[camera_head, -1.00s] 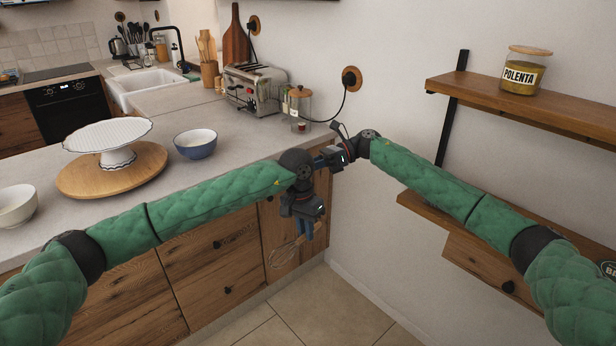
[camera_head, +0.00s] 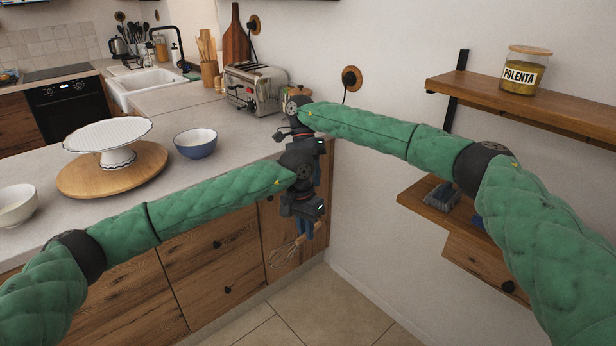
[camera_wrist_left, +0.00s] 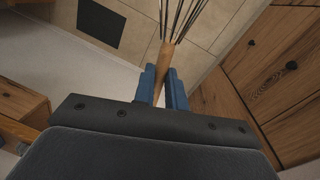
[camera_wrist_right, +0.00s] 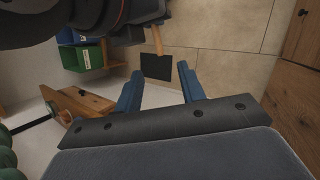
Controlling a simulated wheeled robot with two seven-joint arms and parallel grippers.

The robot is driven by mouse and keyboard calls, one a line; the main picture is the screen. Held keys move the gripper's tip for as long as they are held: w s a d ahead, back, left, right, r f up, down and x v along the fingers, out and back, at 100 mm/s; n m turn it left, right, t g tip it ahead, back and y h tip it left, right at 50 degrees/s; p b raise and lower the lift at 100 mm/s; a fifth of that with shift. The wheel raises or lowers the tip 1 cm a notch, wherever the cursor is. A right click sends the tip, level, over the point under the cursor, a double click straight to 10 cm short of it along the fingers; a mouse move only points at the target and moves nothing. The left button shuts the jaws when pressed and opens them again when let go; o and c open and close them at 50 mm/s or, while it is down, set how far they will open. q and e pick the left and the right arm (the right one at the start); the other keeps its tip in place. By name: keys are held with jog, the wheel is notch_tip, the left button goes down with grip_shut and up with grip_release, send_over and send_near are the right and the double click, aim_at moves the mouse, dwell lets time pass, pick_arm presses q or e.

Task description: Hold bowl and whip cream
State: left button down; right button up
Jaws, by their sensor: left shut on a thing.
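My left gripper (camera_head: 306,228) is shut on a whisk (camera_head: 285,252) and holds it in front of the cabinet fronts, wires down. Its wooden handle (camera_wrist_left: 163,66) sits between the blue fingers in the left wrist view. A blue bowl (camera_head: 195,143), pale inside, stands on the counter, left of both grippers and touched by neither. I cannot make out its contents. My right gripper (camera_wrist_right: 160,88) is open and empty. In the head view its hand is by the counter corner, just behind my left wrist, its fingertips hidden.
A cake stand (camera_head: 108,137) on a round wooden board (camera_head: 80,182) and a white bowl (camera_head: 14,205) stand farther left on the counter (camera_head: 225,146). A toaster (camera_head: 252,88) is behind. Shelves with a polenta jar (camera_head: 524,72) are at right.

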jog(key=a+x, duration=0.1)
jog(key=x, duration=1)
jog(key=shift+s+d+f, duration=0.15)
jog(key=shift+d+f, duration=0.2)
jog(key=shift+d, duration=0.1)
grip_shut()
pick_arm(q)
jog(key=c, duration=1.4)
grip_release()
jog(key=shift+o, duration=0.2)
